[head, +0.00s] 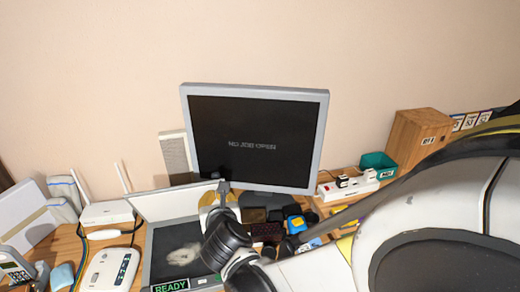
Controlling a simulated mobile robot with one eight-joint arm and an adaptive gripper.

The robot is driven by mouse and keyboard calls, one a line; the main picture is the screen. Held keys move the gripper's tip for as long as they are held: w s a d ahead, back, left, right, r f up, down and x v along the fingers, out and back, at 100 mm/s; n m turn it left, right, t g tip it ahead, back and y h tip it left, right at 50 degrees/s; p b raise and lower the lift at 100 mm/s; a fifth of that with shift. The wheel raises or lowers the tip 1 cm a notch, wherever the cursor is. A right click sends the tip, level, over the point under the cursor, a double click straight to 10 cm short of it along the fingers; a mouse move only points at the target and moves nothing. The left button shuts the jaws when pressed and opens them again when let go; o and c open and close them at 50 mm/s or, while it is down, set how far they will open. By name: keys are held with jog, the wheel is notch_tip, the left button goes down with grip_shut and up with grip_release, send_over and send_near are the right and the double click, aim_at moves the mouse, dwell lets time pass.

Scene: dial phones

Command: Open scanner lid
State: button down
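The scanner (160,262) stands at the lower middle of the head view, with a dark glass bed, a pale smudge on the glass and a green READY label at its front. Its pale lid (165,203) is raised, standing up along the far side of the bed. My gripper (223,187) is at the right upper corner of the lid, seemingly against it; contact is hard to confirm. The fingers are small and dark, so their opening cannot be made out. My wrist covers the right part of the scanner.
A monitor (258,140) reading NO JOB OPEN stands close behind the gripper. A router (107,213), a white device (108,270) and a phone (15,265) are at left. A power strip (349,189), teal bin (378,167) and wooden box (418,140) are at right.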

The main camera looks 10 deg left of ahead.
aim_at(214, 182)
jog(key=shift+w+r, duration=0.1)
dwell(0.3)
jog(key=w, duration=0.1)
jog(key=w+a+r, duration=0.1)
jog(key=w+a+r+p, duration=0.1)
jog(key=w, duration=0.1)
jog(key=shift+s, duration=0.15)
